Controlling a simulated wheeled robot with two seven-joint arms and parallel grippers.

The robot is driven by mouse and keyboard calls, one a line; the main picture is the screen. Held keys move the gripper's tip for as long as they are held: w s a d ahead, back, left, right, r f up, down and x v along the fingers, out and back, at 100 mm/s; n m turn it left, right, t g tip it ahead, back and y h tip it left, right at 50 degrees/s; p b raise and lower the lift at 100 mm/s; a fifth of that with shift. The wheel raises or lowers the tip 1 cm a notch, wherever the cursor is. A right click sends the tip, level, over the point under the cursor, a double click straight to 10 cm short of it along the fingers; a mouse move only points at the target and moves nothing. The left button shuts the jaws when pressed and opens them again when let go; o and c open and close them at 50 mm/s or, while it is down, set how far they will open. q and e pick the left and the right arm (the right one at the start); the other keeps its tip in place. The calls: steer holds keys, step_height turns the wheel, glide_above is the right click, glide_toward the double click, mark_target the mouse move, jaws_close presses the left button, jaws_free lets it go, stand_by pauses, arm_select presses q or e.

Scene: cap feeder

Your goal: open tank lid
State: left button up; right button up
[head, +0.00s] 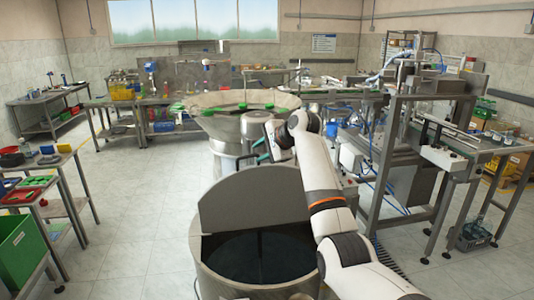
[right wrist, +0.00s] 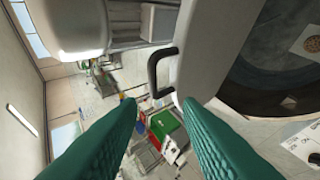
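The tank (head: 215,270) stands at the bottom centre of the head view, with a dark interior showing. Its grey lid (head: 255,205) stands upright at the back of the opening. In the right wrist view the lid (right wrist: 195,50) shows edge-on with a black handle (right wrist: 152,75) on its side. My right gripper (head: 263,157) is behind the lid in the head view, partly hidden by my arm. In the wrist view its green fingers (right wrist: 158,105) are spread, with nothing between them; the handle lies beyond the tips. My left gripper is not in view.
A large bowl feeder (head: 225,128) with green parts stands behind the tank. A metal machine frame (head: 400,150) is at the right. Shelves with a green bin (head: 22,245) and trays stand at the left. The floor left of the tank is clear.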

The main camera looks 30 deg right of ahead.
steer(key=shift+b+v, duration=0.35)
steer(key=shift+v, duration=1.15)
